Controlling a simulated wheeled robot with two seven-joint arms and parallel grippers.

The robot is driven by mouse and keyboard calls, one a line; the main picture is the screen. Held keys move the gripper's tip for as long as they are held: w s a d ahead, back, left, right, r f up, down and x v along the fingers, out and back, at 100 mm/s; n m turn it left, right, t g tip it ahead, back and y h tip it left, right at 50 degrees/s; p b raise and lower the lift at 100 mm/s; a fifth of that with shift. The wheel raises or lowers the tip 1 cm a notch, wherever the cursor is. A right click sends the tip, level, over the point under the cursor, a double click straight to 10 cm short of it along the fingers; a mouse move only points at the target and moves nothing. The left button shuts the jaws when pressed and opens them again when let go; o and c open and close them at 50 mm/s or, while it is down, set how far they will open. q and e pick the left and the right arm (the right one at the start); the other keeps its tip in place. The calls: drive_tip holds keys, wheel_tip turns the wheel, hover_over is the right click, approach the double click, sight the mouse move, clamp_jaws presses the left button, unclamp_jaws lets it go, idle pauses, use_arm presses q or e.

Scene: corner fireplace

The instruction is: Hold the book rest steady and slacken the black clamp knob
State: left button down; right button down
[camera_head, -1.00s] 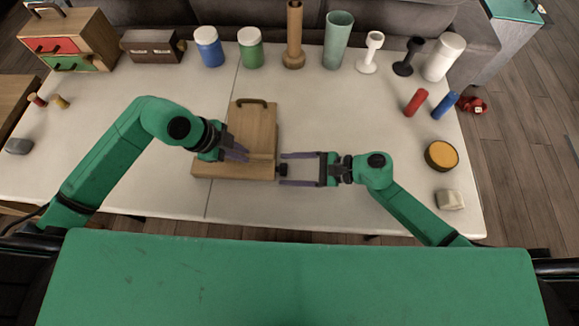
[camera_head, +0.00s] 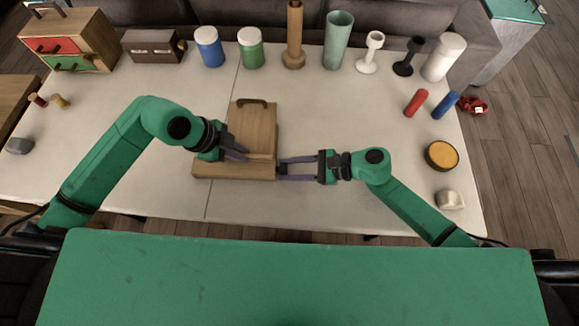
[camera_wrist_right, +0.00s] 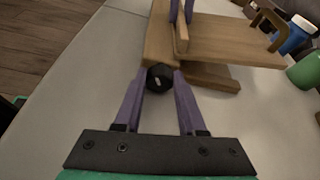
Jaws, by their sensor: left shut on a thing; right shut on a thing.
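The wooden book rest (camera_head: 253,128) stands on the white table with its sloped board and handle at the back; it also shows in the right wrist view (camera_wrist_right: 225,42). My left gripper (camera_head: 242,153) is shut on the book rest's front ledge. Its purple fingers also show at the top of the right wrist view (camera_wrist_right: 181,10). The round black clamp knob (camera_wrist_right: 160,77) sits at the rest's side. My right gripper (camera_head: 283,169) is shut on the knob, with one purple finger on each side.
Behind the rest stand a blue jar (camera_head: 209,47), a green jar (camera_head: 250,48), a wooden vase (camera_head: 294,38) and a teal tumbler (camera_head: 337,40). A round orange-topped tin (camera_head: 441,156) lies at the right. The table around the rest is clear.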

drive_tip(key=shift+w+m+g, duration=0.15)
drive_tip(key=shift+m+g, duration=0.6)
drive_tip(key=shift+m, duration=0.3)
drive_tip(key=shift+w+m+g, duration=0.1)
drive_tip(key=shift+m+g, duration=0.65)
drive_tip(key=shift+m, duration=0.3)
drive_tip(key=shift+c, duration=2.3)
unclamp_jaws()
drive_tip(key=shift+d, duration=0.1)
drive_tip(key=v, duration=1.2)
